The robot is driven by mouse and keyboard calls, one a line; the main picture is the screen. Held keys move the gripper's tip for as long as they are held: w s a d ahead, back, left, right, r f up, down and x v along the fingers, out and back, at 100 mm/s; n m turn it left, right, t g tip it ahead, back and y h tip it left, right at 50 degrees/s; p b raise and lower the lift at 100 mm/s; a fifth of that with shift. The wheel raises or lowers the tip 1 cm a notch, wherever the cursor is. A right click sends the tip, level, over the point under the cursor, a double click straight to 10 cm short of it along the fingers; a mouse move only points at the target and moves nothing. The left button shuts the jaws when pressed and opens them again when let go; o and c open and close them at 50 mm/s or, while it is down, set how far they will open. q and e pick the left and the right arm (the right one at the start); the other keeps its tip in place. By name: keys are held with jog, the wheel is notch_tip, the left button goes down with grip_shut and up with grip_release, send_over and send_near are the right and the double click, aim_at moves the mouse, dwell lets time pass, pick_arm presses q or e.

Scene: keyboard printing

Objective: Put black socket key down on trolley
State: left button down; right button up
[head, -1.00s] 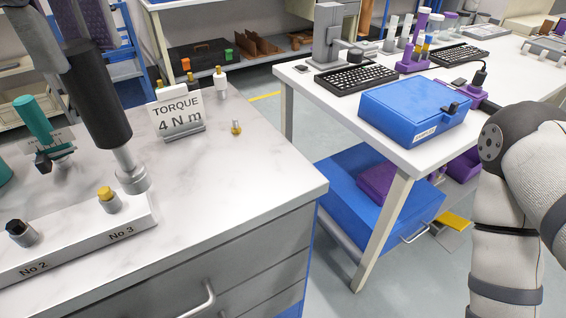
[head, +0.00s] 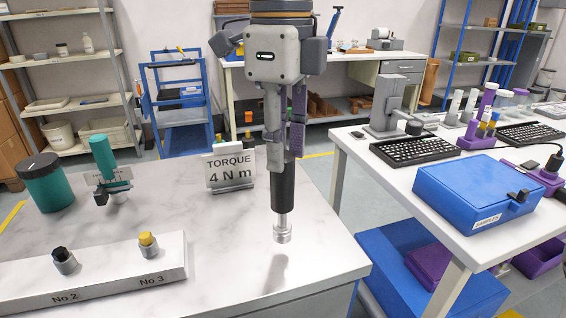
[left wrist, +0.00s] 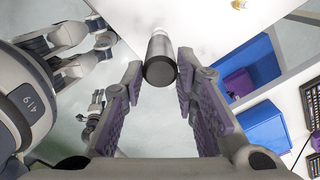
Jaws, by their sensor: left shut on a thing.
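The black socket key (head: 283,188) has a black handle and a silver socket end. My left gripper (head: 285,148) is shut on the top of its handle and holds it upright, socket end down. The socket end is over the right part of the white marble-patterned worktop (head: 225,270), with a faint shadow beneath. In the left wrist view the black handle end (left wrist: 159,72) sits between the purple-padded fingers (left wrist: 161,60). A blue trolley (head: 180,128) stands on the floor at the back left.
A "TORQUE 4 N m" sign (head: 230,168) stands just left of the key. A white holder block (head: 110,272) with two sockets is at the front left. A teal-and-black cup (head: 45,185) stands behind it. A blue box (head: 475,195) is on the table at the right.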

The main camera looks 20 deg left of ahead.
pick_arm(q)
notch_tip(320, 180, down, 3)
jog(key=shift+f, duration=0.1)
jog(key=c, duration=1.3)
grip_release()
notch_tip(320, 180, up, 12)
jog(key=shift+r, duration=0.1)
